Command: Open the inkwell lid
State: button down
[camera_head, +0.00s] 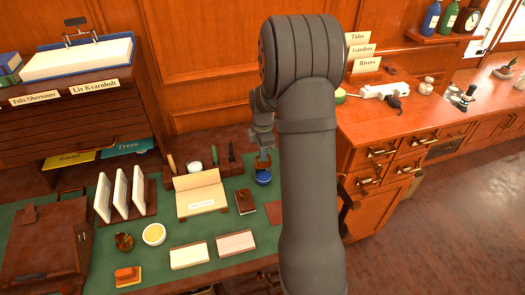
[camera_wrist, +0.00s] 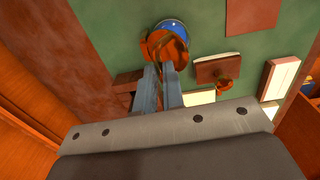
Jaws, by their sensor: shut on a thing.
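The inkwell (camera_head: 263,179) is a small round blue pot on the green desk top, just below my gripper (camera_head: 262,155). In the wrist view its blue rim (camera_wrist: 176,24) shows at the top, partly covered by the orange-brown lid (camera_wrist: 160,38). The lid also shows above the pot in the head view (camera_head: 263,165) and looks tilted up, though its exact angle is hard to tell. In the wrist view the two grey fingers of my gripper (camera_wrist: 163,68) are close together at the lid's near edge, shut on it. The fingertips are partly hidden by the lid.
A brown stamp-like block (camera_head: 245,201) stands just left of the inkwell, and a reddish card (camera_head: 274,212) lies in front of it. A paper stand (camera_head: 202,205) and pen rack (camera_head: 227,167) are further left. The wooden cabinet (camera_head: 385,150) rises to the right.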

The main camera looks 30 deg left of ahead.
jog(key=shift+w+a+r+g+h, duration=0.2)
jog(key=shift+w+a+g+h, duration=0.45)
jog(key=shift+g+h, duration=0.05)
jog(key=shift+w+a+f+g+h, duration=0.25)
jog(key=shift+w+a+g+h, duration=0.65)
jog(key=shift+g+h, duration=0.25)
jog(key=shift+w+a+f+g+h, duration=0.2)
jog(key=shift+w+a+g+h, duration=0.65)
jog(key=shift+g+h, duration=0.3)
jog(key=c, duration=1.5)
grip_release()
jog(key=shift+f, duration=0.1)
